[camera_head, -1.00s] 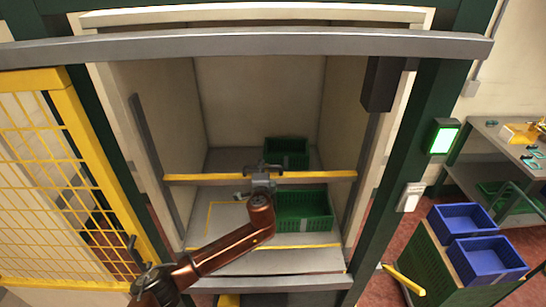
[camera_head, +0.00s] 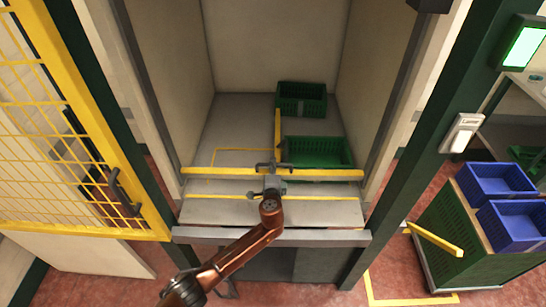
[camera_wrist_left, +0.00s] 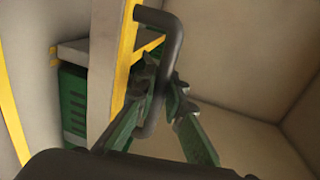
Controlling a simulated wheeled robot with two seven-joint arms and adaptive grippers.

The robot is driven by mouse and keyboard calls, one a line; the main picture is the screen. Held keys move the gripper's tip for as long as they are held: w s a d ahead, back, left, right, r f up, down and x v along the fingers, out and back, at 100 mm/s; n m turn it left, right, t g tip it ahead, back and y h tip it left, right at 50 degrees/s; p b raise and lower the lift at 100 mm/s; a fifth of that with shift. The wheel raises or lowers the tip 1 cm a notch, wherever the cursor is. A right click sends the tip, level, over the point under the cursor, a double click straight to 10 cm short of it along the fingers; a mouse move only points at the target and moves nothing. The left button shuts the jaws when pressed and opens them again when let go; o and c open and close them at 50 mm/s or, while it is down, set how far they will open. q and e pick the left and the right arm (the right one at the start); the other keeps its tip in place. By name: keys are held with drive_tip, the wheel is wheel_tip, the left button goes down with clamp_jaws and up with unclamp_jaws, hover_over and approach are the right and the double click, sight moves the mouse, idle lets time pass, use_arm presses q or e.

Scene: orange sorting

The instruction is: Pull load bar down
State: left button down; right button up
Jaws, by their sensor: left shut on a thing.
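The load bar (camera_head: 215,173) is a yellow-topped grey bar that spans the lift opening from side to side in the head view. A dark handle (camera_head: 258,166) stands at its middle. My left gripper (camera_head: 271,178) is shut on this handle, with its copper-coloured arm coming up from below. In the left wrist view the bar (camera_wrist_left: 101,75) runs upright, and the green fingers (camera_wrist_left: 161,88) close around the dark handle (camera_wrist_left: 176,42). My right gripper is not in view.
Two green crates (camera_head: 302,90) (camera_head: 318,143) stand on the lift floor (camera_head: 240,112) behind the bar. A yellow mesh gate (camera_head: 60,130) is at left. A green post (camera_head: 430,140) with a lit panel (camera_head: 523,48) and blue bins (camera_head: 497,183) are at right.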

use_arm(q)
wheel_tip(320, 180, down, 3)
drive_tip(key=shift+r+b, duration=0.1)
drive_tip(key=shift+b, duration=0.45)
drive_tip(key=shift+s, duration=0.1)
drive_tip(key=c, duration=2)
unclamp_jaws()
drive_tip(key=shift+o, duration=0.2)
